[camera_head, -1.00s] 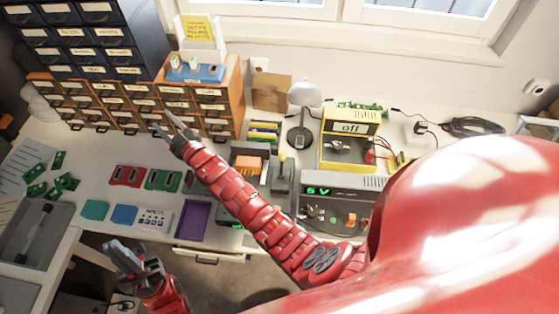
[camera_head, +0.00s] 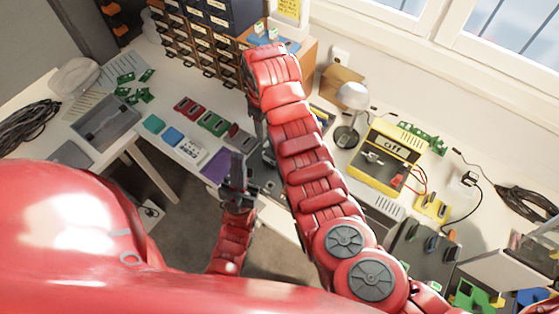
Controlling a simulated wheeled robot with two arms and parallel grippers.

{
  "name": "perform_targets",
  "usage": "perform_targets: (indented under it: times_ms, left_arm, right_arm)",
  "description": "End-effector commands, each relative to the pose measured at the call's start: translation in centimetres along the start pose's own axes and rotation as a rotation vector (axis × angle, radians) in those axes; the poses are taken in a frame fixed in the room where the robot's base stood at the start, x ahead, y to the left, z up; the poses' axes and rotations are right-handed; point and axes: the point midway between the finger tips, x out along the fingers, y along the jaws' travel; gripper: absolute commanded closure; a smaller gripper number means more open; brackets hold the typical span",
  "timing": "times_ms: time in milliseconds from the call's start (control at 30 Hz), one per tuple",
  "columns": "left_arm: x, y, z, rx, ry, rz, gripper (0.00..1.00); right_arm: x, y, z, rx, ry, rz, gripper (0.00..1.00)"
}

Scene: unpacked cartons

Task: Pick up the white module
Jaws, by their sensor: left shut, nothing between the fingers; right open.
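The white module (camera_head: 190,149) lies flat on the desk, a small pale block with dark marks on top, between a blue block (camera_head: 173,136) and a purple tray (camera_head: 216,166). My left gripper (camera_head: 238,168) is shut and empty, pointing up the picture in front of the desk, to the right of the white module and apart from it. My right gripper (camera_head: 259,124) hangs below the bent end of its arm, over the desk and right of the module. It is open, partly hidden by the arm, and apart from the module.
Red and green blocks (camera_head: 212,123) lie behind the module. Drawer cabinets (camera_head: 200,45) stand at the back. A grey tray (camera_head: 106,124) and green boards are at left. A lamp (camera_head: 350,100) and yellow power unit (camera_head: 383,158) stand at right.

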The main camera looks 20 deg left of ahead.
Motion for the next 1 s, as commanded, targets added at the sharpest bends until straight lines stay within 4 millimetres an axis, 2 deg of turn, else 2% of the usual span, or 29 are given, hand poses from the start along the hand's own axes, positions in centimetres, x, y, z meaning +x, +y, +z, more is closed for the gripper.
perform_targets:
  times_ms: [33,100,300,433,500,767,1000]
  left_arm:
    - [-1.8,0.1,0.3,0.0,-0.001,0.0,1.0]
    - [-3.2,0.2,0.6,0.0,0.0,0.0,1.0]
    - [-6.9,0.3,1.2,0.0,0.0,0.0,1.0]
    - [-8.8,0.4,1.5,0.0,0.0,0.0,1.0]
    - [-8.2,0.4,1.4,0.0,-0.001,0.0,1.0]
    - [-7.8,0.4,1.3,0.0,0.0,0.0,1.0]
    - [-6.0,0.3,1.0,0.0,0.0,0.0,1.0]
  right_arm:
    - [2.1,0.2,0.2,0.003,-0.001,-0.001,0.51]
    - [3.8,0.1,0.1,0.002,0.0,-0.001,0.51]
    - [7.8,0.2,0.0,0.004,0.002,0.002,0.51]
    - [9.7,0.3,0.0,0.003,0.003,0.003,0.51]
    - [10.0,0.2,0.0,0.003,0.002,0.003,0.51]
    - [11.4,0.4,0.0,0.003,0.003,0.004,0.51]
    - [13.8,0.9,0.2,0.004,-0.002,0.0,0.51]
